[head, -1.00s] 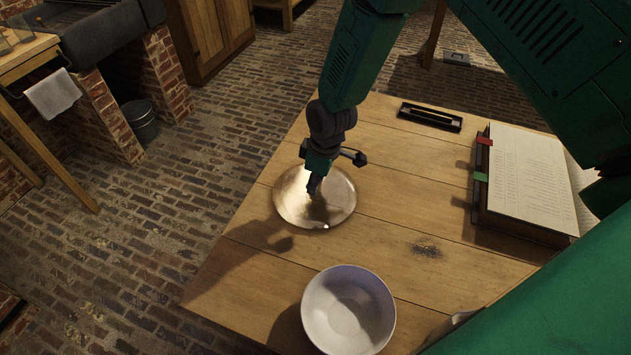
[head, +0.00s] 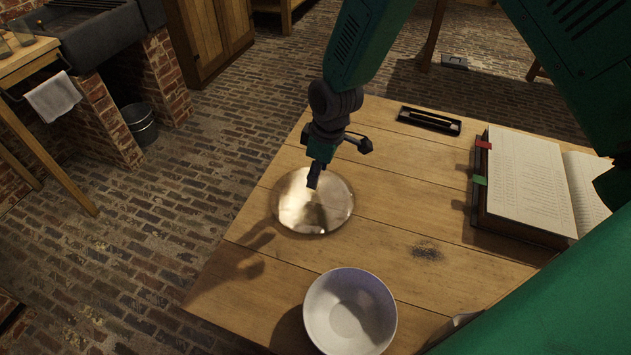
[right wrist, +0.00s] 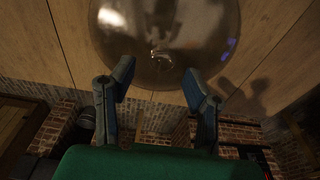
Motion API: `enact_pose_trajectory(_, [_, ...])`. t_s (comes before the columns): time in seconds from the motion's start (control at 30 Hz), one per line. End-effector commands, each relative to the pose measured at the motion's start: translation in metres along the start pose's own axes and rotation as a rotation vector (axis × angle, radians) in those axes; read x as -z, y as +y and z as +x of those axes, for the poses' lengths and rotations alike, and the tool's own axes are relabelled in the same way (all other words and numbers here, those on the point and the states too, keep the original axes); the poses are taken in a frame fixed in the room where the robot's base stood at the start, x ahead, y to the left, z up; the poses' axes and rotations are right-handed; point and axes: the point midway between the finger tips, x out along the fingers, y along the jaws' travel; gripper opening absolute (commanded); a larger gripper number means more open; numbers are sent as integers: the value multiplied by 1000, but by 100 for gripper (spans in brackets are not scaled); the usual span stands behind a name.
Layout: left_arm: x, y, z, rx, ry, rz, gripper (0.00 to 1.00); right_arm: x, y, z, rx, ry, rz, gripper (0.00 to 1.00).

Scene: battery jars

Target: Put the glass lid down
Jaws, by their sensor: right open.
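The round clear glass lid (head: 322,212) lies on the wooden table, left of the middle, in the head view. It also fills the top of the right wrist view (right wrist: 165,60), with reflections on its surface. My right gripper (head: 313,182) is above the lid, pointing down, and covers part of it in the head view. In the right wrist view its two fingers (right wrist: 160,82) are spread wide with nothing between them, and the lid lies beyond the tips. My left gripper is not in view.
A white bowl (head: 350,312) stands at the table's front. An open book (head: 530,185) with red and green tabs lies at the right. A dark pen tray (head: 429,120) is at the back. The table's left edge is near the lid.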

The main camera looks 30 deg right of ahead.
Motion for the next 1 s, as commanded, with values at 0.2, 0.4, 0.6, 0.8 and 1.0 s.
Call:
enact_pose_trajectory(0.2, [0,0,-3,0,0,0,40,0,1,-45,0,2,1,43])
enact_pose_trajectory(0.4, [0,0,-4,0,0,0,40,0,1,-64,2,0,1,43])
enact_pose_trajectory(0.6, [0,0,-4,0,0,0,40,-1,1,-67,2,-1,0,43])
enact_pose_trajectory(0.8, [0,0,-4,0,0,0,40,-1,1,-67,2,-1,0,43])
enact_pose_trajectory(1.0, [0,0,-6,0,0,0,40,0,1,-68,2,-1,0,43])
